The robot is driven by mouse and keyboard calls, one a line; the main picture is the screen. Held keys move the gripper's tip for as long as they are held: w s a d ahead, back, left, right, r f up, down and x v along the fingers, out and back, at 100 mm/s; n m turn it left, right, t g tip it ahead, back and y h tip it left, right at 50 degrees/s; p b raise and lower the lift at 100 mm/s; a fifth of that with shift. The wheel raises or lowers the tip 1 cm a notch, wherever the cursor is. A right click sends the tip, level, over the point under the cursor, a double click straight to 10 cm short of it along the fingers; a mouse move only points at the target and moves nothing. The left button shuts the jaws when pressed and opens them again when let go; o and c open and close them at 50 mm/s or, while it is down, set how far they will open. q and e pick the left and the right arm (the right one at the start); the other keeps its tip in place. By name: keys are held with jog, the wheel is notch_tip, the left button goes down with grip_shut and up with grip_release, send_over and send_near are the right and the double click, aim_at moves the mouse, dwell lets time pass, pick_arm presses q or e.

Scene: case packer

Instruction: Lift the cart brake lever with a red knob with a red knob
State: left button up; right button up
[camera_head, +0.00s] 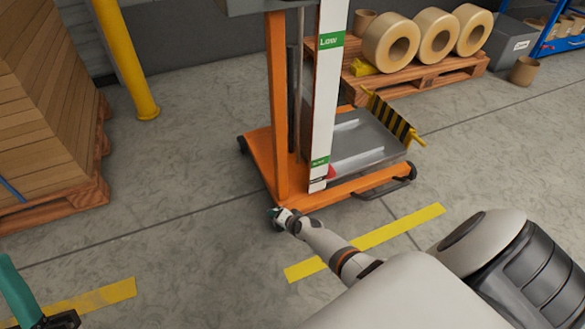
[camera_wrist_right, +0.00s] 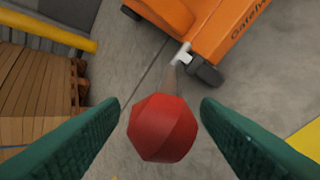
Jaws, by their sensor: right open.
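The red knob (camera_wrist_right: 163,128) is large and faceted in the right wrist view, between the two green fingers of my right gripper (camera_wrist_right: 160,104). The fingers are open, with a gap visible on each side of the knob. A short pale lever (camera_wrist_right: 180,60) shows beyond the knob, beside a dark caster of the orange cart (camera_wrist_right: 232,35). In the head view my right gripper (camera_head: 279,214) is low at the cart's near left corner and hides the knob. My left gripper (camera_head: 38,306) is partly visible at the bottom left; its jaw opening is unclear.
The orange cart (camera_head: 262,165) carries a tall mast and a grey platform. A pallet of stacked boards (camera_head: 50,110) stands left, near a yellow post (camera_head: 125,60). Large rolls (camera_head: 391,42) lie on a pallet behind. Floor around the cart's front is clear.

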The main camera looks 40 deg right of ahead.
jog(key=p+v, duration=0.1)
jog(key=v, duration=0.1)
jog(key=shift+s+r+p, duration=0.2)
jog(key=shift+r+p, duration=0.1)
jog(key=shift+p, duration=0.1)
pick_arm(q)
jog(key=w+f+g+y+p, duration=0.25)
jog(key=w+f+g, duration=0.35)
jog(key=f+g, duration=0.4)
jog(key=s+a+f+g+y+p, duration=0.2)
jog(key=s+f+g, duration=0.4)
jog(key=f, duration=0.6)
jog(key=shift+s+a+f+n+g+y, duration=0.2)
jog(key=shift+a+n+g+y, duration=0.2)
jog(key=shift+a+g+y, duration=0.75)
pick_arm(e)
jog(key=v, duration=0.7)
jog(key=shift+s, duration=0.2)
pick_arm(q)
jog(key=shift+d, duration=0.3)
pick_arm(e)
jog(key=shift+r, duration=0.15)
